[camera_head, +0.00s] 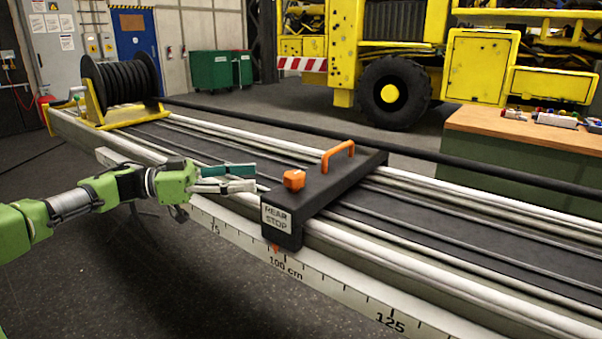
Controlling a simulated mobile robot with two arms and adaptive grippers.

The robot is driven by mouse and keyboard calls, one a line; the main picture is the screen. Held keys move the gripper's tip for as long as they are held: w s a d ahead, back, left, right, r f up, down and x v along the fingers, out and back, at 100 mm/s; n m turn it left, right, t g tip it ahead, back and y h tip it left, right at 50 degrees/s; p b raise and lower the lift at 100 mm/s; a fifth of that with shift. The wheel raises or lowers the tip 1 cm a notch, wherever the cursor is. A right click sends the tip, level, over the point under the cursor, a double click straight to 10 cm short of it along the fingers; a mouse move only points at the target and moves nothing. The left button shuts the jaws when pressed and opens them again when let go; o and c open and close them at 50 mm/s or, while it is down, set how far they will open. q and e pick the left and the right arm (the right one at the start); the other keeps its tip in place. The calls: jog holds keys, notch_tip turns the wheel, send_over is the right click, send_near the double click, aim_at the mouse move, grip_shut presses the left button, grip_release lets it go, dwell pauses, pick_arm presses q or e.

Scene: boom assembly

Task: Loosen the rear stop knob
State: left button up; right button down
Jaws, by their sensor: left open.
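The rear stop (322,191) is a dark block lying across the long rail bench, with a "REAR STOP" label on its front end. An orange knob (294,180) stands on its top near the front edge. An orange handle (338,156) arches over the top farther back. A small orange pointer (275,248) under the block sits near the 100 cm mark on the scale. My left gripper (254,178) is open and empty, to the left of the knob and apart from it, pointing right at about knob height. My right gripper is not in view.
The bench's rails (450,215) run from back left to front right. A black hose reel (122,80) stands at the far left end, and a black hose (400,150) runs along the far side. A wooden-topped cabinet (520,126) with small items is at right.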

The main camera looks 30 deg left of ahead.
aim_at(294, 174)
pick_arm(q)
jog(key=p+x, duration=0.2)
jog(key=x, duration=0.8)
jog(key=shift+w+r, duration=0.1)
jog(key=shift+w+d, duration=0.35)
jog(key=shift+d, duration=0.05)
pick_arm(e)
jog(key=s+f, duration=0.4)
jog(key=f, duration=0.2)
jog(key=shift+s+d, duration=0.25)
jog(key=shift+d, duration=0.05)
pick_arm(q)
jog(key=c, duration=1.1)
